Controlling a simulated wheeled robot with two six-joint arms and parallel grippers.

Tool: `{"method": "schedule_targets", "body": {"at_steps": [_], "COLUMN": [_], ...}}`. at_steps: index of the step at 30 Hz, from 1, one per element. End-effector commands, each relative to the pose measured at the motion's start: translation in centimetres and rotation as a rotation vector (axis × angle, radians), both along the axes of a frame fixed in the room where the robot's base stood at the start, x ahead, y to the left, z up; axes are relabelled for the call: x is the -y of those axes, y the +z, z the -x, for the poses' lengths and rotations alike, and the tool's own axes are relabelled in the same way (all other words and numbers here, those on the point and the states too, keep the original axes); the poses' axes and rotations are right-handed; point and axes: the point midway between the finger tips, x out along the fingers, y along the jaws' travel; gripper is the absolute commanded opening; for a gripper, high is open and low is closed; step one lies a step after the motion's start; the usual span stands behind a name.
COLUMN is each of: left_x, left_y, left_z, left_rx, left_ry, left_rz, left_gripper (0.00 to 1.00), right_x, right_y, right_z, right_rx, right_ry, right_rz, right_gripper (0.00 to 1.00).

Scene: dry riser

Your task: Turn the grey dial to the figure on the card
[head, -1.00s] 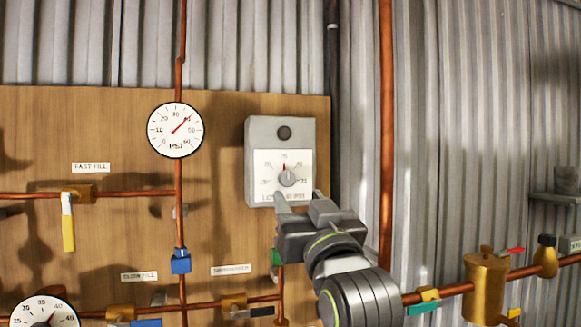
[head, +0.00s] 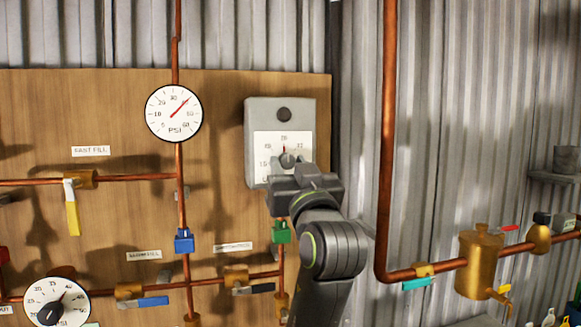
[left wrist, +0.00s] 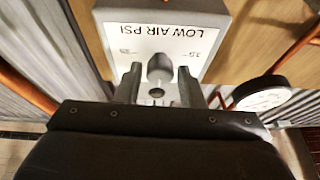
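The grey dial (head: 288,160) is a small round knob on the white scale plate of a grey box on the wooden board. A red mark shows above it, near the top of the scale. My left gripper (head: 291,172) is at the dial's lower edge and hides the lower plate. In the left wrist view, its two fingers (left wrist: 159,78) stand apart on either side of the dial (left wrist: 159,68), with narrow gaps visible. The plate there reads LOW AIR PSI. I cannot make out a card with a figure. My right gripper is not in view.
A round PSI gauge (head: 174,112) is to the left, on a copper pipe. Lower pipes carry valves with yellow (head: 72,207), blue (head: 184,241) and green (head: 281,233) parts. A thick copper pipe (head: 389,130) runs to the right of the box, with a brass pot (head: 480,262) beyond.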

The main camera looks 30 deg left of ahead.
Motion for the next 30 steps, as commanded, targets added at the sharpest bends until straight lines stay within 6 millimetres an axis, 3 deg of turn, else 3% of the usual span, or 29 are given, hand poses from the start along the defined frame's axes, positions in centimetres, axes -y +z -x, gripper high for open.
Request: {"method": "schedule_targets", "body": {"at_steps": [1, 7, 17, 30], "left_x": [0.0, 0.0, 0.1, 0.3], "left_y": [0.0, 0.0, -0.1, -0.2], "left_z": [0.0, 0.0, -0.1, -0.2], "left_rx": [0.0, 0.0, 0.043, 0.301], "left_ry": [0.0, 0.0, 0.001, 0.001], "left_rz": [0.0, 0.0, 0.035, 0.254], "left_gripper": [0.29, 0.04, 0.04, 0.04], "right_x": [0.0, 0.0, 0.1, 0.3], "right_y": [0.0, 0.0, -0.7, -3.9], "right_z": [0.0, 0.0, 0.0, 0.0], "right_rx": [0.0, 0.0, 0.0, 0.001], "right_ry": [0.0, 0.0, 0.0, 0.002], "right_rz": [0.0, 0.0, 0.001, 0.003], "right_gripper": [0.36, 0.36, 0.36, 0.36]}}
